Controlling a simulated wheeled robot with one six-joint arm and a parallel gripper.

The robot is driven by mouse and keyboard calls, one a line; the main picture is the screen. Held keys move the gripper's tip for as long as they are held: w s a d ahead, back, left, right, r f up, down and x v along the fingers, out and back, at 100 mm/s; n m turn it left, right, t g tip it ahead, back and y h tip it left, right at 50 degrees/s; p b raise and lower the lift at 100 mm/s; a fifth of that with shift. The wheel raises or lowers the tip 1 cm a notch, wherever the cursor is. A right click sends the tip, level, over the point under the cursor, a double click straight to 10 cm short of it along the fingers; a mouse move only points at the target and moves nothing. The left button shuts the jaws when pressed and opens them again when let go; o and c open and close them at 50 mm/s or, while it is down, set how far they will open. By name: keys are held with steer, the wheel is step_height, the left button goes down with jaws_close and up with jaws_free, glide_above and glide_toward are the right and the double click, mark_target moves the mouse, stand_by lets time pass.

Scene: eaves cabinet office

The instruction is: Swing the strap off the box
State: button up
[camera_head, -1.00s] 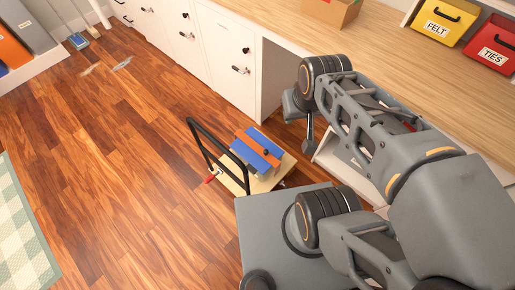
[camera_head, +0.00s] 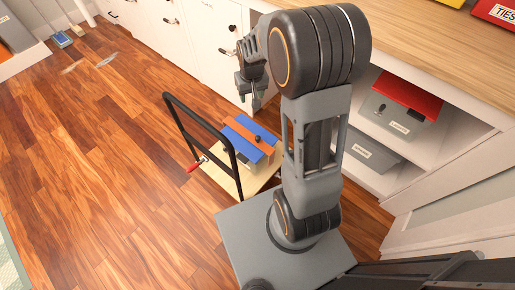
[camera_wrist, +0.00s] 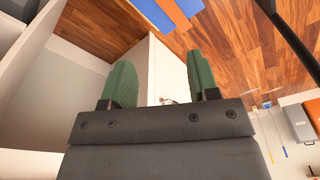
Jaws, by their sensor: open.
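The box (camera_head: 233,136) has a blue lid and sits on a small wooden trolley (camera_head: 268,183) on the floor. An orange strap (camera_head: 243,131) lies across the lid, with a dark knob (camera_head: 257,139) by it. My gripper (camera_head: 249,100) is above and behind the box, apart from it. In the wrist view my gripper (camera_wrist: 162,82) shows two green fingers, spread and empty. Parts of the blue lid (camera_wrist: 154,13) and the orange strap (camera_wrist: 187,5) show at that view's top edge. My arm hides the box's right surroundings.
The trolley's black handle (camera_head: 178,117) rises at its left, with a red lever (camera_head: 195,164). White cabinets (camera_head: 210,35) stand behind. A shelf under the worktop holds a red-lidded grey box (camera_head: 407,98).

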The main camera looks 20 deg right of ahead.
steer(key=g+b, duration=0.1)
steer(key=b, duration=0.6)
glide_above(258, 137)
step_height(258, 137, down, 24)
steer(key=shift+m, duration=0.3)
step_height(258, 137, down, 14)
steer(key=b, duration=0.4)
steer(key=shift+w, duration=0.15)
jaws_close()
